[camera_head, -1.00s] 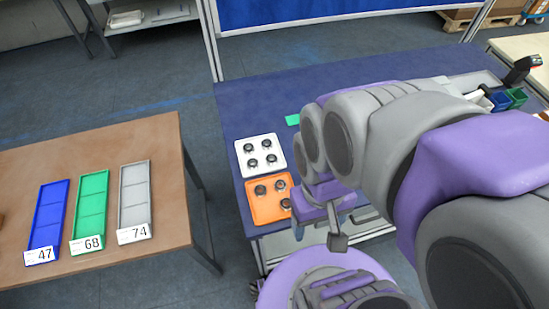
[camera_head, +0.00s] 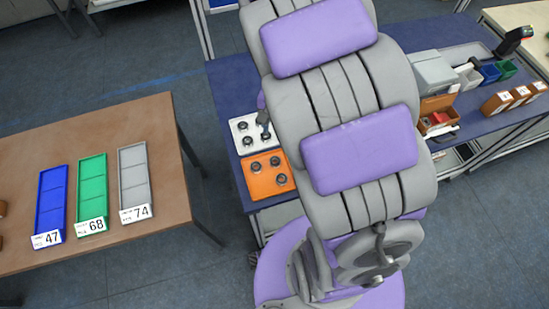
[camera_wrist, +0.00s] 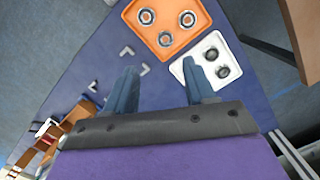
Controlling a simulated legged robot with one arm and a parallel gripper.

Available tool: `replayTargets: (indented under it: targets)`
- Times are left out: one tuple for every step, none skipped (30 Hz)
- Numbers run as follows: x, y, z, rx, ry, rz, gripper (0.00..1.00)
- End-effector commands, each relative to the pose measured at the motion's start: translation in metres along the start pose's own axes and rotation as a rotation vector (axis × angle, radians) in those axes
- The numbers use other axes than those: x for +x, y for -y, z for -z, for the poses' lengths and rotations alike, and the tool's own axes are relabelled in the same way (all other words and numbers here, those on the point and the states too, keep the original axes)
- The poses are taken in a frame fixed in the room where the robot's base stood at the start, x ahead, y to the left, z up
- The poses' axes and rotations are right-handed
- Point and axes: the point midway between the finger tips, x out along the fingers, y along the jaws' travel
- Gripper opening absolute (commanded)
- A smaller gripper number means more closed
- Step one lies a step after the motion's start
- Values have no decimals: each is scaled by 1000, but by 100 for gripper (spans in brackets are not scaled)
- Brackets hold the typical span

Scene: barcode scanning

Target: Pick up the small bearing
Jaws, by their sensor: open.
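Several dark ring-shaped bearings lie in two trays on the blue table. The white tray (camera_head: 235,137) holds bearings, one of them (camera_head: 247,141) near its middle; part of this tray is hidden by my arm. The orange tray (camera_head: 262,193) holds three, one being the bearing (camera_head: 255,167) at its left. I cannot tell which bearing is the small one. In the wrist view, the orange tray (camera_wrist: 165,51) is at the top and the white tray (camera_wrist: 204,80) at the right. My gripper (camera_wrist: 160,68) is open and empty, with its right finger overlapping the white tray.
A brown table (camera_head: 150,220) at left bears blue (camera_head: 51,205), green (camera_head: 91,190) and grey (camera_head: 133,180) trays labelled 47, 68 and 74. Small bins (camera_head: 490,73) and a scanner (camera_head: 513,40) stand at the right of the blue table (camera_head: 228,85).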

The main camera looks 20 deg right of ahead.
Motion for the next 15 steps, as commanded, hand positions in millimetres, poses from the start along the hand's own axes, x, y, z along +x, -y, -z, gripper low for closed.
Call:
replayTargets:
  targets:
    - [4, 3, 8, 15, 1, 0, 54]
    - [7, 5, 11, 22, 0, 1, 54]
    - [10, 7, 15, 31, -1, 2, 54]
    - [12, 9, 18, 37, -3, 4, 54]
    - [13, 10, 20, 42, -4, 6, 54]
    - [15, 11, 22, 47, -6, 6, 54]
    - [17, 11, 23, 49, -7, 7, 54]
    - [19, 12, 24, 50, -7, 7, 54]
    - [23, 12, 24, 51, -7, 7, 54]
    - [27, 12, 24, 51, -7, 7, 54]
    - [32, 12, 24, 51, -5, 6, 54]
    - [39, 12, 23, 51, -2, 5, 54]
    - [45, 11, 22, 51, 0, 4, 54]
    - [52, 11, 22, 52, 1, 4, 54]
    - [60, 11, 23, 52, 0, 4, 54]
